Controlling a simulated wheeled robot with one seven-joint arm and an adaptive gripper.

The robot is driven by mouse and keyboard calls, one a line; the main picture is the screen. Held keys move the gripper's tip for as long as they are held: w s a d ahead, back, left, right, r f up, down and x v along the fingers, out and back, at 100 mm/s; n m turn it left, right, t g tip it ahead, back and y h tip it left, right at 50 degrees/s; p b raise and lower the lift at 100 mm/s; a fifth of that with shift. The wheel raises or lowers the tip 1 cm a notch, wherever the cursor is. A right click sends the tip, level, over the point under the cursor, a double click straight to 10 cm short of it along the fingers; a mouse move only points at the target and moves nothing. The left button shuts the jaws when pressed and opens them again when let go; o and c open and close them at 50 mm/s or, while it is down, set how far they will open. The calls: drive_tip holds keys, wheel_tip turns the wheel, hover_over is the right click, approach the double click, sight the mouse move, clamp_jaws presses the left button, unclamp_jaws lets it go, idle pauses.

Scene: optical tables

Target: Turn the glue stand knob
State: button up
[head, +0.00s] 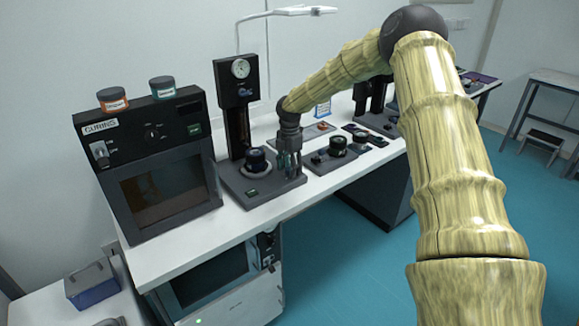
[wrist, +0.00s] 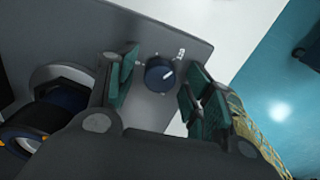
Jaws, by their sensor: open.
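The glue stand (head: 236,112) is a dark upright column with a round gauge on top and a flat grey base on the white table. Its knob (wrist: 160,74) shows in the wrist view as a small dark blue dial with a white pointer line, set on the grey base plate. My gripper (head: 289,170) points down over the right part of that base. In the wrist view my open gripper (wrist: 160,66) has one green-padded finger on each side of the knob, with gaps visible. In the head view the knob is not clearly visible at the gripper.
A dark round container (head: 257,161) stands on the base, left of my gripper. The curing oven (head: 160,165) is farther left, with two jars on top. Another device (head: 338,148) with a dark round part is close on the right. The table's front edge is near the base.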

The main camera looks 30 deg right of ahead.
drive_tip(key=c, duration=1.1)
drive_tip(key=shift+o, duration=0.2)
drive_tip(key=shift+r+m, duration=0.1)
drive_tip(key=shift+m, duration=0.2)
